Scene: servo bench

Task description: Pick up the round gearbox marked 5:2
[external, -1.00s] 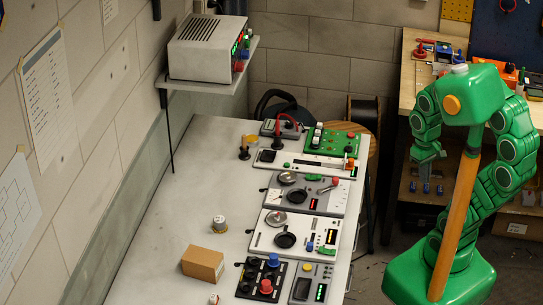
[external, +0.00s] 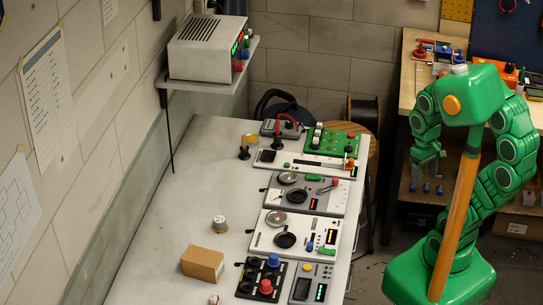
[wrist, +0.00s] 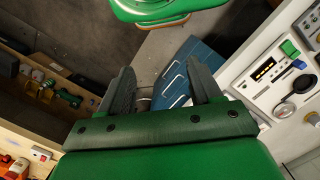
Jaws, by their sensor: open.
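Two small round, pale metal parts are on the bench in the external view. One (external: 220,224) stands behind the cardboard box, and the other (external: 214,299) is at the bottom edge, partly cut off. Their markings are too small to read, so I cannot tell which is the 5:2 gearbox. My gripper (external: 427,168) hangs to the right of the bench, well away from both parts. In the wrist view my gripper (wrist: 161,78) is open, with nothing seen between its fingers. Neither round part can be made out there.
The bench (external: 165,225) carries a cardboard box (external: 203,264) and several control panels along its right side. A shelf (external: 212,84) with an instrument (external: 208,47) hangs above. A second workbench (external: 412,72) stands behind my arm. The bench's left part is mostly clear.

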